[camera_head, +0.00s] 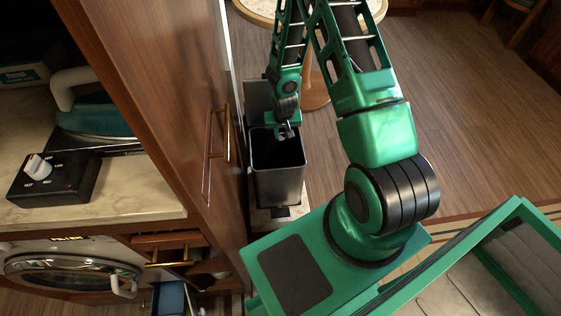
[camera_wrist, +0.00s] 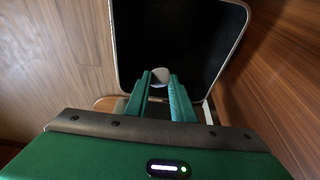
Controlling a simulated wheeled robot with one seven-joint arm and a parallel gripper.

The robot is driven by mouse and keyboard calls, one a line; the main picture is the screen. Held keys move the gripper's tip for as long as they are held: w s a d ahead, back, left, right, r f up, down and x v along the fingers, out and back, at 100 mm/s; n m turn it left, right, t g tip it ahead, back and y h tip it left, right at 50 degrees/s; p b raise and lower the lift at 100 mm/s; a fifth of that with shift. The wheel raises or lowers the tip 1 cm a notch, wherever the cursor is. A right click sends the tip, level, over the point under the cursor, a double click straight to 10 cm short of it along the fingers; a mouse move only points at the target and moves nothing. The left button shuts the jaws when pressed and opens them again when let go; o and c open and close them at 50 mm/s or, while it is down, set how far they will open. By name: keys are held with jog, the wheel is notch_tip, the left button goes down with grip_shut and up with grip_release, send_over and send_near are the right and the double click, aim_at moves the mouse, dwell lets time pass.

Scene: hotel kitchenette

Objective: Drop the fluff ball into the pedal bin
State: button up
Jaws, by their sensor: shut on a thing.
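The pedal bin (camera_head: 277,179) stands open beside the wooden cabinet in the head view, with its dark inside facing up. Its rim (camera_wrist: 115,50) and black opening fill the upper middle of the wrist view. My gripper (camera_head: 289,132) is over the rear part of the bin's opening. In the wrist view my gripper (camera_wrist: 160,80) is shut on the fluff ball (camera_wrist: 160,75), a small pale grey round thing between the fingertips. The ball shows against the dark opening. Its height above the rim is hard to tell.
The tall cabinet door (camera_head: 175,100) with a brass handle (camera_head: 214,150) is close to the bin's left. A round table (camera_head: 262,10) stands behind my arm. A counter with an iron (camera_head: 95,118) is at left. Wooden floor (camera_head: 460,120) at right is clear.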

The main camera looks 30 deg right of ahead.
aim_at(281, 139)
jog(key=shift+f, duration=2.6)
jog(key=o, duration=1.1)
jog(key=shift+c, duration=0.2)
jog(key=shift+r, duration=0.15)
jog(key=shift+r, duration=0.25)
jog(key=v, duration=1)
